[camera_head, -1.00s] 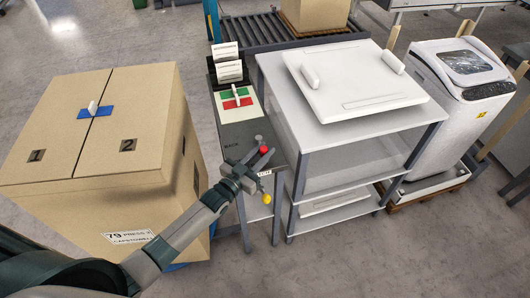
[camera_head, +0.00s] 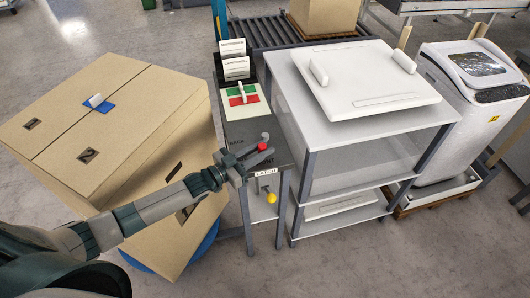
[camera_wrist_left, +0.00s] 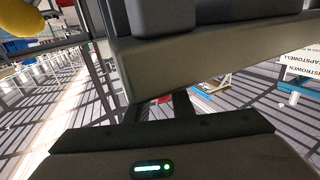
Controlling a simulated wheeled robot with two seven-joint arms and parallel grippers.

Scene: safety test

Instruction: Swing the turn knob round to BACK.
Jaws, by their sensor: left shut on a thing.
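A dark control panel (camera_head: 238,130) stands between a large box and a white-topped table, with small lettering on its top that is hard to read. A red-topped turn knob (camera_head: 262,147) sits near its front end, with a grey round part (camera_head: 265,136) just behind it. My left gripper (camera_head: 255,157) is at this knob, shut on it; the fingers hide most of its lower part. Some red shows beyond the fingers in the left wrist view (camera_wrist_left: 163,99). Where the knob points is unclear. My right gripper is out of view.
The large cardboard box (camera_head: 120,115) stands skewed on a blue round base (camera_head: 208,243) at left. A LATCH label (camera_head: 265,172) and yellow ball (camera_head: 271,198) sit below the knob. The white-topped table (camera_head: 370,85) is close on the right.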

